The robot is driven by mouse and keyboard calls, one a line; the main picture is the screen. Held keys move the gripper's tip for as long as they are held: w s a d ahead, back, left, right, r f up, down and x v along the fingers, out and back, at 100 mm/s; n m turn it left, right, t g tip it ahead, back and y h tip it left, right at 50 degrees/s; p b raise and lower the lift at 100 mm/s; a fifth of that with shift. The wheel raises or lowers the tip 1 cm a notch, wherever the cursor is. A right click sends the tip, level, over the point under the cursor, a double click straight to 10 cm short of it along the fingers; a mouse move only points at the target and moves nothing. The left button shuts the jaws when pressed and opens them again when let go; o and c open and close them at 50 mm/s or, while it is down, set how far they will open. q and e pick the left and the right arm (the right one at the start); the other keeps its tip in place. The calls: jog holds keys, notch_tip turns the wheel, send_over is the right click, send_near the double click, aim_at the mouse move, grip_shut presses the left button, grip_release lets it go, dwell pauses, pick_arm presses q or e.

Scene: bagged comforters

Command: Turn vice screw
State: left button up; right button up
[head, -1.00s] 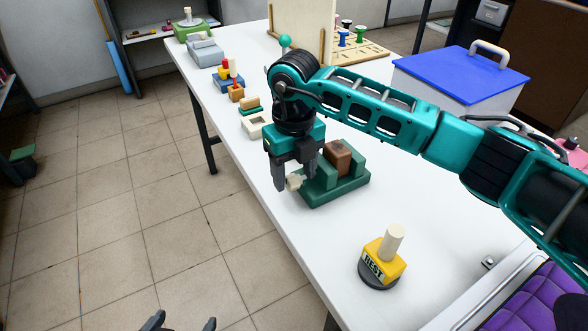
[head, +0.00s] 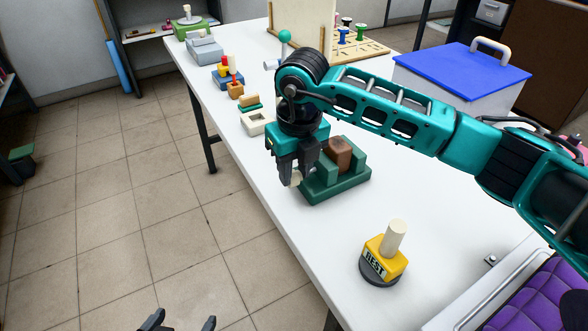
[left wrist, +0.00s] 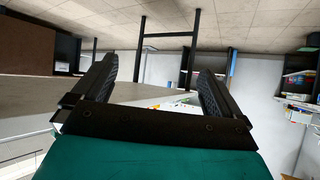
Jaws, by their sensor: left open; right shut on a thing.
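A green vice (head: 340,188) sits on the white table near its left edge, with a brown block (head: 338,152) between its upright jaws. The vice's pale screw knob (head: 295,178) sticks out on its left side over the table edge. My right gripper (head: 297,182) points down from above and is shut on the knob, its fingers partly hiding it. My left gripper (head: 182,322) shows only its fingertips at the bottom of the head view, apart and empty. In the left wrist view its two fingers (left wrist: 152,85) are wide open with nothing between them.
A yellow block marked REST (head: 385,262) with a pale peg stands on a dark round base in front of the vice. Several small fixtures line the table's left edge behind it. A white box with a blue lid (head: 462,72) stands at the back right.

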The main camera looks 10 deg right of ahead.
jog(key=t+b, duration=0.2)
jog(key=b, duration=0.1)
jog(key=shift+s+d+f+y, duration=0.15)
jog(key=shift+s+f+y, duration=0.05)
jog(key=shift+f+y, duration=0.2)
jog(key=shift+s+r+t+b, duration=0.1)
jog(key=shift+r+t+b, duration=0.15)
jog(key=shift+b, duration=0.55)
jog(key=shift+r+y, duration=0.1)
jog(key=shift+y, duration=0.2)
jog(key=o, duration=0.9)
pick_arm(q)
jog(key=d+f, duration=0.1)
jog(key=w+f, duration=0.1)
jog(key=shift+d+f+h, duration=0.3)
jog(key=shift+d+f, duration=0.05)
jog(key=shift+f, duration=0.05)
pick_arm(e)
jog(key=shift+o, duration=0.8)
pick_arm(q)
jog(key=shift+s+a+r+p, duration=0.1)
jog(key=shift+s+r+p, duration=0.1)
jog(key=shift+p, duration=0.2)
pick_arm(e)
jog(key=v, duration=1.3)
jog(key=shift+s, duration=0.2)
